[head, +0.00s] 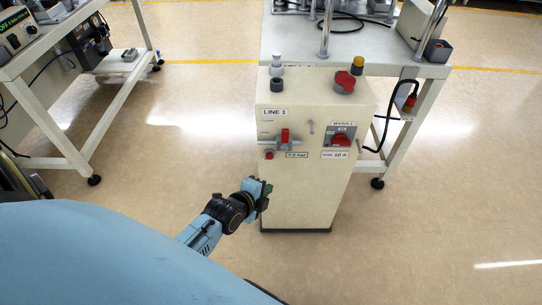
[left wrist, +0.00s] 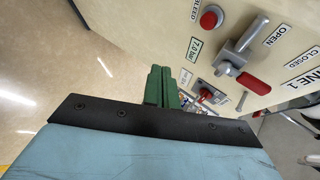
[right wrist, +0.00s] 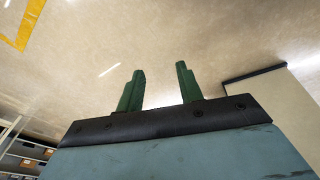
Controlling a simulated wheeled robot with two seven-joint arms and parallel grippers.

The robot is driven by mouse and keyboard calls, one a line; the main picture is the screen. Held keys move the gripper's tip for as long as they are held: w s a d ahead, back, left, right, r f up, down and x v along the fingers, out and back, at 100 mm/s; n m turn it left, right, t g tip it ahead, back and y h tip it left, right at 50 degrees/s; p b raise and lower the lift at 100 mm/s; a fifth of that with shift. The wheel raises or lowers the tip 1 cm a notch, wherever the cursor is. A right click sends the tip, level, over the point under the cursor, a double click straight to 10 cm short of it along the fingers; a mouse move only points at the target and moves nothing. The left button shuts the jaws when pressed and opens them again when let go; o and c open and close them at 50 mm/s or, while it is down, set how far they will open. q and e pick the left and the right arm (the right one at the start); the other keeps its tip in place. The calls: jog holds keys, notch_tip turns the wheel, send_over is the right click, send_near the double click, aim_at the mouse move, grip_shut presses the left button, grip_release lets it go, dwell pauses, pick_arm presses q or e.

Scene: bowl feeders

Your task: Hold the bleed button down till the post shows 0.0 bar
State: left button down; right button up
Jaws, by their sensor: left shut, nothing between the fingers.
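The cream post (head: 310,200) stands in front of a white bench. Its red bleed button (head: 269,155) is low on the left of the front panel, and it also shows in the left wrist view (left wrist: 211,17) beside the word BLEED. The pressure label (head: 297,155) beside it reads 7.0 bar; the left wrist view shows it too (left wrist: 196,48). My left gripper (head: 267,190) is shut and empty, below the button and apart from it; its green fingers (left wrist: 161,85) are together. My right gripper (right wrist: 160,80) is open and empty, over bare floor.
A red-handled valve (head: 284,136) sits just above the button, marked OPEN and CLOSED. A red mains switch (head: 341,140) is to its right. A red knob (head: 345,80) and small fittings stand on top. The floor (head: 440,220) to the right is clear.

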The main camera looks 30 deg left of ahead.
aim_at(270, 156)
pick_arm(q)
jog(key=shift+w, duration=0.1)
